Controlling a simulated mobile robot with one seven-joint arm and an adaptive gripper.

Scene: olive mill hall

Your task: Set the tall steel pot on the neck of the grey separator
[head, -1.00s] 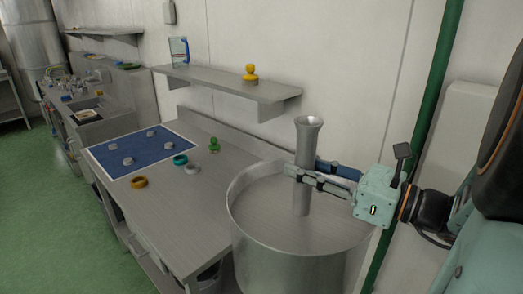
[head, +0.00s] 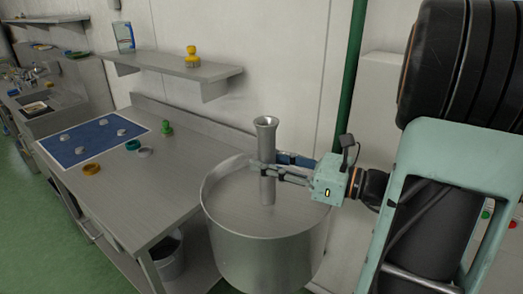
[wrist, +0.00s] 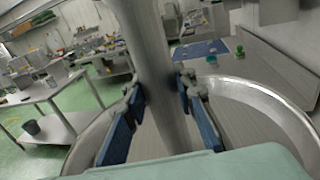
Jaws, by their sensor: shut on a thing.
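The tall steel pot (head: 267,148) is a slim upright metal cylinder with a flared top. My gripper (head: 268,172) is shut around its middle, coming from the right. In the wrist view the pot (wrist: 157,70) stands between the two blue-padded fingers (wrist: 162,112). The pot's lower end shows against the inside of a wide, round, grey metal drum (head: 265,245). I cannot tell whether the pot touches anything inside it. No narrow neck is visible, and I cannot make out for sure which thing is the grey separator.
A steel worktop (head: 150,188) left of the drum holds a blue mat (head: 92,142), coloured rings and a green knobbed piece (head: 167,128). A wall shelf (head: 175,66) carries a yellow piece (head: 192,57) and a carton. A green pipe (head: 349,80) runs behind my arm.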

